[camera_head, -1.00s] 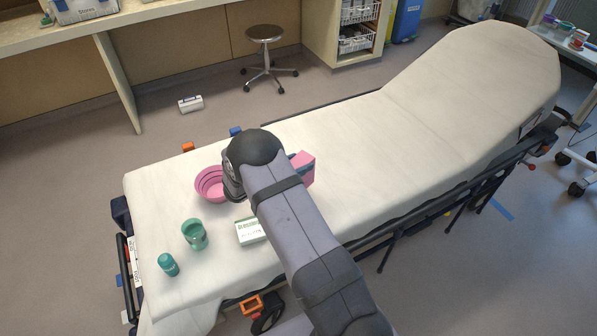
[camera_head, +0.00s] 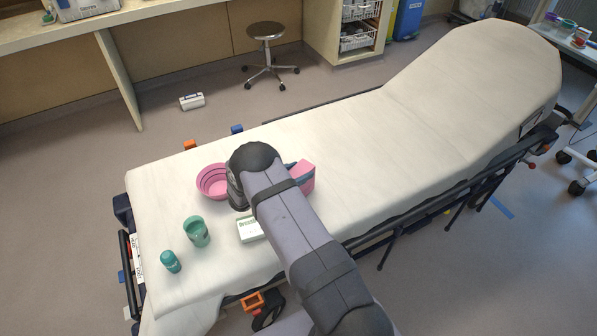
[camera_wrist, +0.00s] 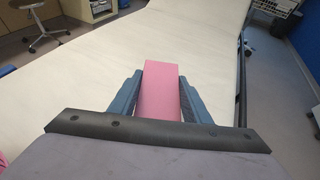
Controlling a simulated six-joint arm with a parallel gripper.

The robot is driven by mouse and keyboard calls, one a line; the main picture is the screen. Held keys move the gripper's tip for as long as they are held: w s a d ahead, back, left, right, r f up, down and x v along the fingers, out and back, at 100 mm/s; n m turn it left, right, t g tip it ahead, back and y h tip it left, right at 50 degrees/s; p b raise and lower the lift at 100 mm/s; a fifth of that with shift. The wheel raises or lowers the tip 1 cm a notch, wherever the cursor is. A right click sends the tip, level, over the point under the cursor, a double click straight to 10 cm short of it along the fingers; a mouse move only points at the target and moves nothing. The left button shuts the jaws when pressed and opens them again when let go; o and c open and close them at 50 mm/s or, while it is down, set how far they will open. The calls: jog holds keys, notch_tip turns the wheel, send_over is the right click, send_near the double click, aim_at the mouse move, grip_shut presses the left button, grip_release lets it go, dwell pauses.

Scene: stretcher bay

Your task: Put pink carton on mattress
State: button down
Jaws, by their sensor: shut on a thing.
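The pink carton (camera_wrist: 160,92) is between the two blue-grey fingers of my gripper (camera_wrist: 160,85) in the wrist view, and the gripper is shut on it. In the head view part of the pink carton (camera_head: 304,180) shows to the right of my arm's dark wrist joint, which hides most of my gripper. The carton appears over or on the white mattress (camera_head: 350,150). I cannot tell whether its underside touches the surface.
A pink bowl (camera_head: 211,181) sits left of my wrist. A white-and-green box (camera_head: 249,229), a green cup (camera_head: 196,231) and a small teal bottle (camera_head: 170,261) stand at the near left end. The mattress is clear toward the raised backrest (camera_head: 480,75).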

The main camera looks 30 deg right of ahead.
jog(key=shift+f, duration=0.15)
jog(key=c, duration=1)
grip_release()
